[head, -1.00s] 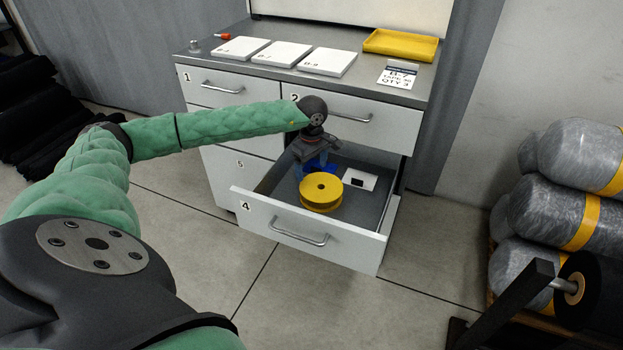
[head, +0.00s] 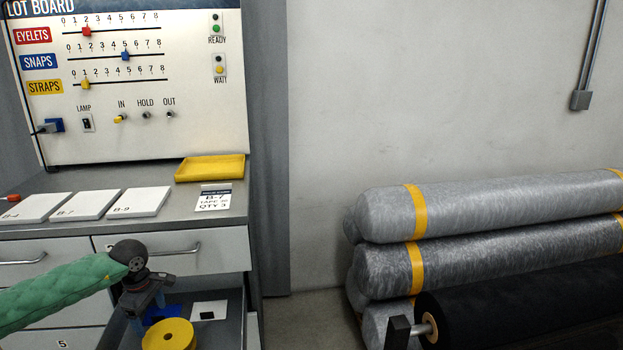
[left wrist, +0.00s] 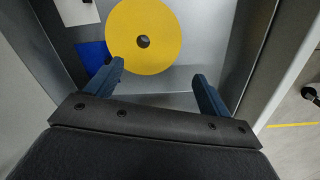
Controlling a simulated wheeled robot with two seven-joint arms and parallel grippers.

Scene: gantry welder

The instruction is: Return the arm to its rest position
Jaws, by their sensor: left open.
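My left arm comes in from the left in the head view. My left gripper (head: 147,305) is over the open drawer (head: 232,328) of the cabinet. In the left wrist view the left gripper (left wrist: 158,90) has its two blue fingers spread wide with nothing between them. A yellow disc-shaped roll (head: 168,336) with a centre hole lies in the drawer. In the left wrist view the yellow roll (left wrist: 143,38) lies just beyond the fingertips, apart from the grip. My right gripper is in no view.
A blue item (head: 162,313) and a white card (head: 209,310) lie in the drawer. A lot board (head: 180,80) stands behind. Large grey rolls (head: 480,208) are stacked at right.

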